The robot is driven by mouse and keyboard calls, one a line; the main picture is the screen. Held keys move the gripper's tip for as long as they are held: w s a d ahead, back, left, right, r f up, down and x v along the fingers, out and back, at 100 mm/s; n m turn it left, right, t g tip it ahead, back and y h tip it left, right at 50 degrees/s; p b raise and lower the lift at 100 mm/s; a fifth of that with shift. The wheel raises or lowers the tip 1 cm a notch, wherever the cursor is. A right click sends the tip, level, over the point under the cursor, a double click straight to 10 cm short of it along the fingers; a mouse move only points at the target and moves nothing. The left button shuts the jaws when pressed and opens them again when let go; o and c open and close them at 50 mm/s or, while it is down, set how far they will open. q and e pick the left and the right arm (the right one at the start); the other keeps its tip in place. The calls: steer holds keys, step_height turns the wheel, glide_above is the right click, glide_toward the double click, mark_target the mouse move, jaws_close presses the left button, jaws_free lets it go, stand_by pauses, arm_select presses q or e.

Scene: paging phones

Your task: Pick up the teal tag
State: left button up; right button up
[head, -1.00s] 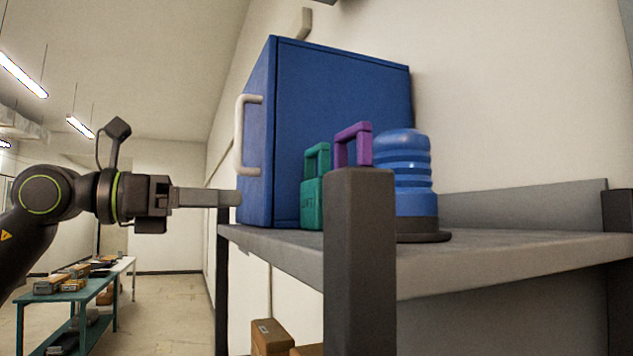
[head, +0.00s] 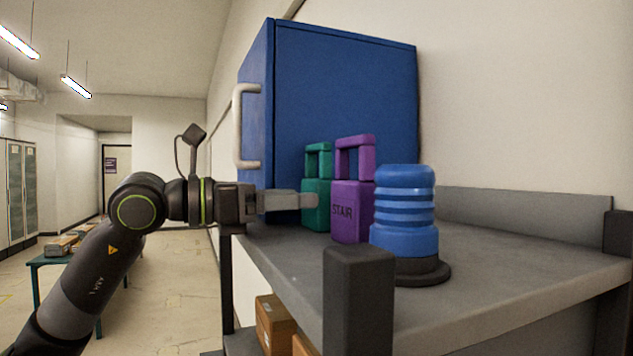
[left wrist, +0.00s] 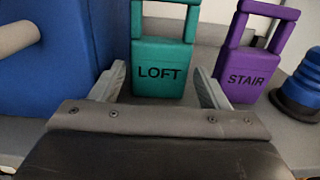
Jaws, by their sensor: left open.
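The teal tag (head: 316,204) stands upright on the grey shelf, beside the blue cabinet. In the left wrist view the teal tag (left wrist: 163,70) reads LOFT and has a loop handle on top. My left gripper (head: 310,200) reaches in from the left at the height of the tag's body. In the left wrist view the open fingers of my left gripper (left wrist: 160,85) point toward the tag, one toward each side of its body. I cannot tell whether they touch it. My right gripper is not in view.
A purple tag (head: 351,210) reading STAIR stands just right of the teal one. A blue ribbed lamp-like object (head: 403,220) on a dark base is further right. The blue cabinet (head: 340,95) with a pale handle stands behind. A dark shelf post (head: 358,300) rises in front.

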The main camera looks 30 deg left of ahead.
arm_select(q)
steer(key=shift+r+p+x, duration=0.25)
steer(key=shift+p+x, duration=0.3)
steer(key=shift+x, duration=0.55)
steer(key=shift+w+d+f, duration=0.15)
steer(key=shift+w+d, duration=0.15)
steer(key=shift+w, duration=0.05)
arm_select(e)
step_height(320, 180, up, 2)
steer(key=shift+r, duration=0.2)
arm_select(q)
steer(key=c, duration=0.7)
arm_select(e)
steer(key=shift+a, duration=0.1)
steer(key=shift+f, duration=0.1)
